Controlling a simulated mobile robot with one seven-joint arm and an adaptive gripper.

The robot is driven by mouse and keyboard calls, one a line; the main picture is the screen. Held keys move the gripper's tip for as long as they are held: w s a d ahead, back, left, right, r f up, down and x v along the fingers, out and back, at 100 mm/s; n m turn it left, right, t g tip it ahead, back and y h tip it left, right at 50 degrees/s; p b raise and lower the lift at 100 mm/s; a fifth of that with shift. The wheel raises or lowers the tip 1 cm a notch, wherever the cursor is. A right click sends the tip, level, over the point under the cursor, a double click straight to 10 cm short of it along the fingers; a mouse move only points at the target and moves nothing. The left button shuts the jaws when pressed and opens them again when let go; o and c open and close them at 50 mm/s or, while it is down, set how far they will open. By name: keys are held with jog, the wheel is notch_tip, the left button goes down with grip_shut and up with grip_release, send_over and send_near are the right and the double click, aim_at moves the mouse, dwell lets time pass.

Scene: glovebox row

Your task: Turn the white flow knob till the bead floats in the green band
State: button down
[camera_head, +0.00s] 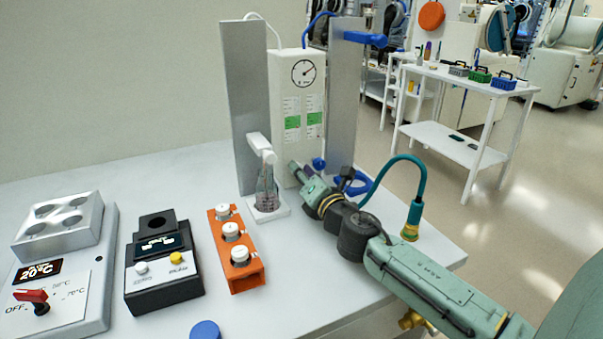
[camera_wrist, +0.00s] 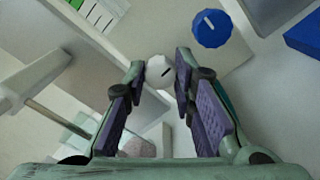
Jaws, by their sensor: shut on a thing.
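The white flow knob (camera_wrist: 158,71) with a dark pointer line sits between the fingertips of my gripper (camera_wrist: 163,78) in the wrist view. My gripper is shut on it, with purple pads on both sides. In the head view my gripper (camera_head: 294,171) reaches the lower front of the white flow panel (camera_head: 285,160) and hides the white knob. The panel has a round gauge (camera_head: 304,72) and two scale tubes, each with a green band (camera_head: 292,122). I cannot make out the bead in either tube.
A blue knob (camera_wrist: 210,28) is close beside my right finger in the wrist view. A flask (camera_head: 266,190) with pinkish contents stands left of my gripper. An orange rack (camera_head: 243,277) with white-capped vials and a black device (camera_head: 160,292) stand further left.

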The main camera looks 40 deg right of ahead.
dwell(0.3)
jog(key=c, duration=1.3)
grip_release()
jog(key=shift+c, duration=0.2)
notch_tip(320, 180, up, 10)
jog(key=shift+r, duration=0.1)
